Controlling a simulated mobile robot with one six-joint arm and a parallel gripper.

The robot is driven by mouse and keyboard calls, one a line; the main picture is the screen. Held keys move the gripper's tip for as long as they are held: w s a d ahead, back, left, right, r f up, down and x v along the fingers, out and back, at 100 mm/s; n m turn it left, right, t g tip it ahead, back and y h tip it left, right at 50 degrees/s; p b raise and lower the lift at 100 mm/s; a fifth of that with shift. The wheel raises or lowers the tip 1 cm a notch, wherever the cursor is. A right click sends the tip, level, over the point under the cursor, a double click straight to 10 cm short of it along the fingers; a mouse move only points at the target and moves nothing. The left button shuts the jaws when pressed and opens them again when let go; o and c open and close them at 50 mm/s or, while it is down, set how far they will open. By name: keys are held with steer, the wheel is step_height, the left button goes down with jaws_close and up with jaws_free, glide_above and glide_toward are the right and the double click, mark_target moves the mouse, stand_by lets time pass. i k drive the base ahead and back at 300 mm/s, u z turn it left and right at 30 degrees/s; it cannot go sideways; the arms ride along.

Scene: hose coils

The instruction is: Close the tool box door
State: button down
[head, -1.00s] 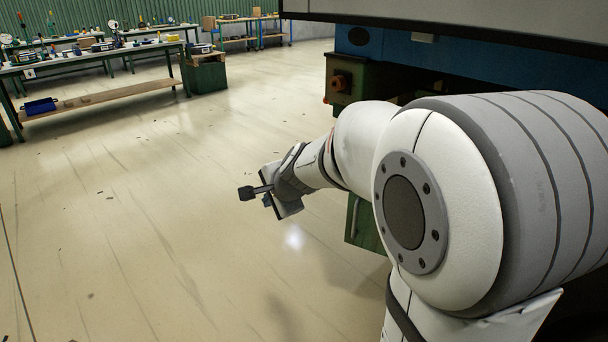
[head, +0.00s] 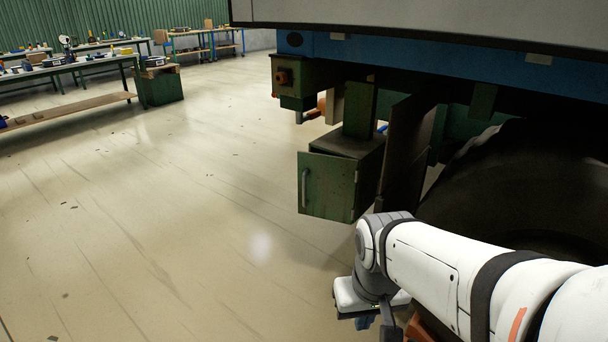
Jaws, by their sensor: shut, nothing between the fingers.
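The green tool box (head: 370,180) hangs under the blue chassis in the middle of the head view. How far the door stands from the box is hard to tell from this angle. My gripper (head: 390,334) is at the bottom edge, below and a little right of the tool box, apart from the door. It points down, is shut and empty, and its tips are partly cut off by the frame.
A dark upright panel (head: 406,150) stands right of the tool box, and a large black tyre (head: 530,190) is farther right. The blue chassis (head: 400,50) hangs overhead. The floor (head: 180,220) to the left is clear. Workbenches (head: 75,65) stand far back left.

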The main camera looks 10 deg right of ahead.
mark_target(327, 184)
steer(key=z, duration=0.65)
steer(key=i, duration=0.8)
steer(key=z, duration=0.1)
